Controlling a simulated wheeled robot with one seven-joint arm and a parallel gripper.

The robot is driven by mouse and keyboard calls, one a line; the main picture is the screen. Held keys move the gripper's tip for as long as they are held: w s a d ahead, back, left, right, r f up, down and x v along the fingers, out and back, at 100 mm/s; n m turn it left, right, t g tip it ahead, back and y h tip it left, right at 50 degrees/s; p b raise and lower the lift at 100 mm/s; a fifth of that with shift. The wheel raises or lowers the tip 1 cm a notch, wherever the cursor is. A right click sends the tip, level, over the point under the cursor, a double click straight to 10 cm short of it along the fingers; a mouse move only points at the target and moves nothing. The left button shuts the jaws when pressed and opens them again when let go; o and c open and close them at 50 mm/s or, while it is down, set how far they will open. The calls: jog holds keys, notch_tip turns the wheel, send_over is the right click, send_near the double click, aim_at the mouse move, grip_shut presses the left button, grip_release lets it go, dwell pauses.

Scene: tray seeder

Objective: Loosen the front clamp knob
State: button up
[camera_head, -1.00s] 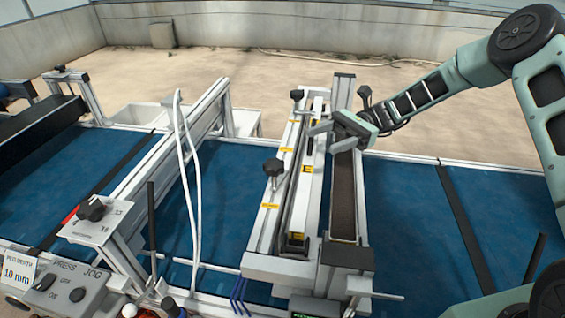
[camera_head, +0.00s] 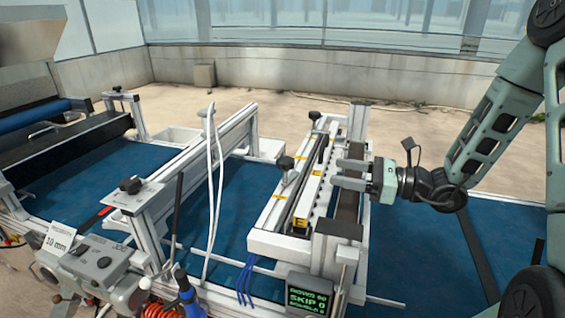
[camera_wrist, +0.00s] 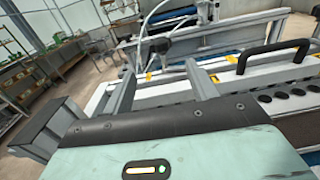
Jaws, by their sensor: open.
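Two black clamp knobs stand on the pale seeder bar; the front clamp knob (camera_head: 285,163) is the nearer one, and the rear clamp knob (camera_head: 314,116) is at the far end. My gripper (camera_head: 340,173) is open and empty over the right part of the bar, its two grey fingers pointing left toward the front knob, with a gap between. In the wrist view a black knob (camera_wrist: 160,45) shows beyond the fingertips, roughly in line with the space between them; it looks like the front one. Nothing visible hides the knob.
A white needle rail with a black handle (camera_wrist: 275,58) lies between my fingers and the knob. A left gantry (camera_head: 155,195) with its own black knob (camera_head: 130,185) and white hoses stands beyond. A display (camera_head: 309,294) and a control box (camera_head: 95,262) are in front.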

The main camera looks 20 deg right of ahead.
aim_at(286, 158)
jog(key=p+x, duration=0.3)
jog(key=x, duration=1.1)
jog(key=shift+p, duration=0.3)
jog(key=c, duration=1)
